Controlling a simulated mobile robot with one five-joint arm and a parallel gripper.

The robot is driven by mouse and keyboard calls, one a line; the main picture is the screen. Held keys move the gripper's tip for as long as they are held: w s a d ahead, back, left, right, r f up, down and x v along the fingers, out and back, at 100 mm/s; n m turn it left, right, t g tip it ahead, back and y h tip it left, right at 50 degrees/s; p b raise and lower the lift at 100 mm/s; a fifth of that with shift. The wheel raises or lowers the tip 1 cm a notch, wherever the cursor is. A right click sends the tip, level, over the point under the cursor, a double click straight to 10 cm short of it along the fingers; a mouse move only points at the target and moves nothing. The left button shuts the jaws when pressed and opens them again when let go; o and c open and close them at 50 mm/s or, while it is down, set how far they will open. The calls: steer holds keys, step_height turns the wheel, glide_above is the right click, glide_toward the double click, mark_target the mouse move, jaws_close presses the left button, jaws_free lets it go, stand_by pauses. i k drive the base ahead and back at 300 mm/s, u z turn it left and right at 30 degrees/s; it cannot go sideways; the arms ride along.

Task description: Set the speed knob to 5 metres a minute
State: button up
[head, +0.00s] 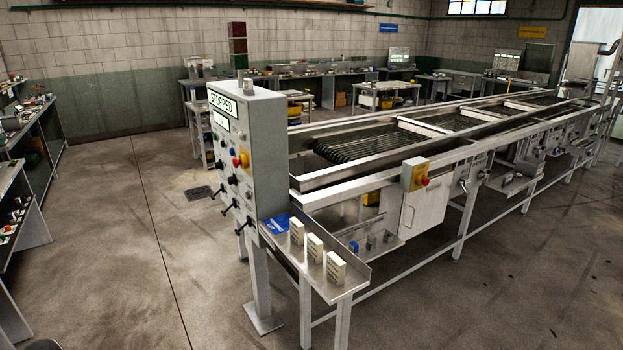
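A grey control panel (268,150) stands on a post at the near left end of the roller machine, its face turned to the left and seen at a steep angle. A sign at its top reads STOPPED (222,103), with a smaller display (221,120) below it. Several small dark knobs (232,180) sit on the face, with black-handled levers (240,228) lower down. I cannot tell which knob sets the speed, and its setting is too small to read. A red button on yellow (243,159) is beside them. My gripper is not in view.
A metal shelf (318,285) beside the panel holds a blue card (277,223) and three pale blocks (314,247). The long roller machine (450,150) fills the right. Floor (130,220) left of the panel is clear; a bench (30,230) stands at far left.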

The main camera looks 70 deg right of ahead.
mark_target(231, 180)
steer(key=z, duration=1.65)
steer(key=i, duration=1)
steer(key=u, duration=1.3)
steer(key=i, duration=0.55)
steer(key=u, duration=0.45)
steer(key=k, duration=0.95)
steer(key=u, duration=0.05)
